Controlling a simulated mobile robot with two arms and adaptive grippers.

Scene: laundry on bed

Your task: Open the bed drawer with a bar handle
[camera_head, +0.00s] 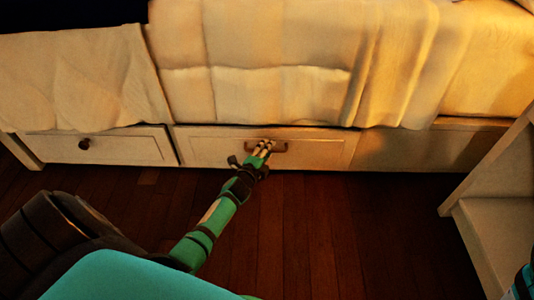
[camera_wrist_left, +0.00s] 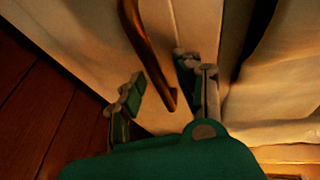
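The bed drawer with the bar handle is the middle drawer (camera_head: 325,152), a pale framed panel under the bed, and its front looks flush with the bed base. The brown bar handle (camera_head: 281,147) sits near the middle of its front, partly hidden by my left gripper (camera_head: 262,149). In the left wrist view the bar handle (camera_wrist_left: 146,49) runs between the two spread fingers of my left gripper (camera_wrist_left: 160,88). Gaps show between the handle and both fingers. I cannot see my right gripper; only a sliver of teal and dark arm shows at the lower right edge.
A drawer with a round knob (camera_head: 84,144) is to the left. A plain bed panel (camera_head: 425,150) is to the right. The cream bedspread (camera_head: 270,95) hangs above the drawers. A pale shelf unit (camera_head: 490,215) stands at the right. The dark wooden floor (camera_head: 320,230) before the drawer is clear.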

